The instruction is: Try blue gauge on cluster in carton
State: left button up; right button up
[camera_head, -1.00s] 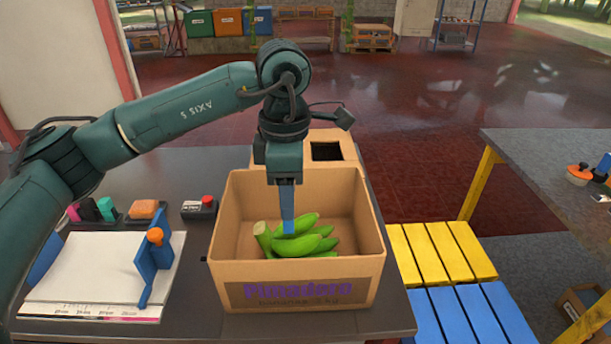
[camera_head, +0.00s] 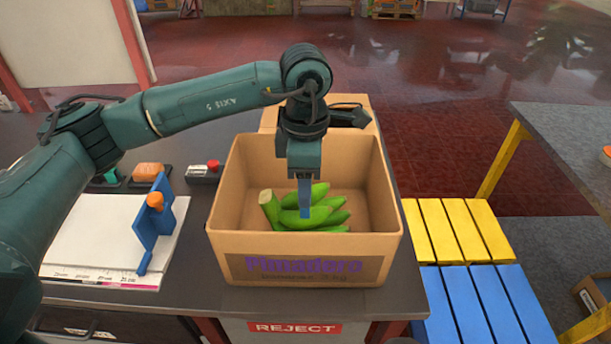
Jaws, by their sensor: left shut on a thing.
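A cluster of green bananas (camera_head: 325,214) lies in the open cardboard carton (camera_head: 300,270) on the dark bench, its cut crown to the left. My left gripper (camera_head: 304,178) points straight down into the carton. It is shut on a blue gauge (camera_head: 305,199), a narrow flat piece whose lower end is in front of the bananas. I cannot tell whether the gauge touches them. My right gripper is not in view.
A blue stand with an orange knob (camera_head: 154,201) is on a white measuring board (camera_head: 85,245) at left. Yellow (camera_head: 460,230) and blue slatted pallets (camera_head: 485,300) lie right of the bench.

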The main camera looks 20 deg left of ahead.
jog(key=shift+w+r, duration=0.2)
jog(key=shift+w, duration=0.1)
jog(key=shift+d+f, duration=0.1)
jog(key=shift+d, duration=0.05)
pick_arm(q)
jog(key=shift+f+b, duration=0.3)
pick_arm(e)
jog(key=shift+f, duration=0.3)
pick_arm(q)
jog(key=shift+f+b, duration=0.75)
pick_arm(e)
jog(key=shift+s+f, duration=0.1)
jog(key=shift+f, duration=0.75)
